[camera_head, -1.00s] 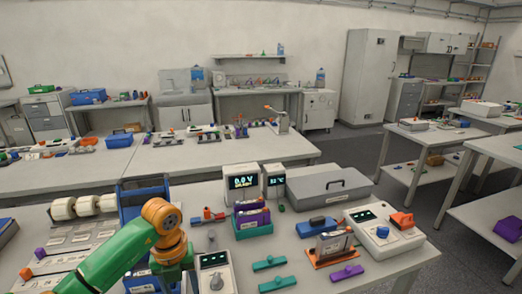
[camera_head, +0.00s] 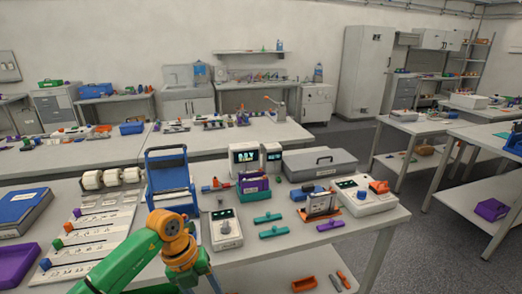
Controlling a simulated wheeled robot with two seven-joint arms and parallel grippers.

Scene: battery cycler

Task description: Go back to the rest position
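My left arm, green with an orange joint, comes in from the lower left and bends down in front of the near workbench (camera_head: 300,252). Its gripper is hidden below the joint or outside the picture, so its fingers do not show. My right arm and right gripper are not in view. No object is seen held. On the bench are a cycler with a lit display (camera_head: 245,158), a purple and teal battery holder (camera_head: 254,187), a grey meter with a dial (camera_head: 225,229) and a white device with an orange part (camera_head: 368,200).
A blue frame (camera_head: 168,178) stands just beyond my arm. A grey case (camera_head: 320,165) lies at the back of the bench. A blue binder (camera_head: 22,210) and a purple tray (camera_head: 15,262) are at the left. Open floor (camera_head: 435,225) lies to the right.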

